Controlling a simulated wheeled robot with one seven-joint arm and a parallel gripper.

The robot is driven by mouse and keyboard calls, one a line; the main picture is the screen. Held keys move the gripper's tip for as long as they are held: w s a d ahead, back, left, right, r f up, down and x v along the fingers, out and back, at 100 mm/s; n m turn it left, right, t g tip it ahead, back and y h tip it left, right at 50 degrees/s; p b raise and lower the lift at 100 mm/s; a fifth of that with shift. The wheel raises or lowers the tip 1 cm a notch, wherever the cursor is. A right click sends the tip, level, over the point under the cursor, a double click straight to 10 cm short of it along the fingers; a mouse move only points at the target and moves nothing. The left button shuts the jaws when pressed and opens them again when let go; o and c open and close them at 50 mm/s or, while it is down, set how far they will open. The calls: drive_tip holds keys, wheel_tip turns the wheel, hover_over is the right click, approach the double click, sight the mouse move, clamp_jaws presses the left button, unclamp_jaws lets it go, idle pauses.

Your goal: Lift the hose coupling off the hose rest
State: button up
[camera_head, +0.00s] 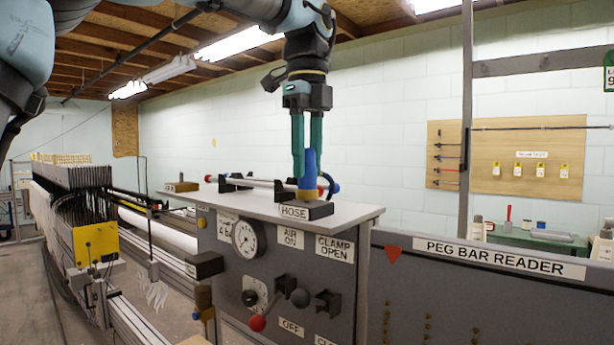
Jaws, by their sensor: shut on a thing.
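The hose coupling (310,166) is a blue piece with a yellow-tan lower part. It stands upright on the black hose rest (307,210), a block labelled HOSE on top of the grey machine cabinet. My gripper (307,172) points straight down from above, with its teal fingers around the coupling's upper blue part. It is shut on the coupling. The coupling's lower end meets or sits just over the rest; I cannot tell whether there is a gap.
A rod with red and blue ends (250,183) lies in black holders on the cabinet top (350,212), just left of the coupling. The cabinet front carries a gauge (246,238) and a red-knobbed lever (258,322). A vertical post (466,130) stands at right.

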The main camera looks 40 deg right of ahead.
drive_tip(key=shift+r+p, duration=2.7)
drive_tip(key=shift+p, duration=0.05)
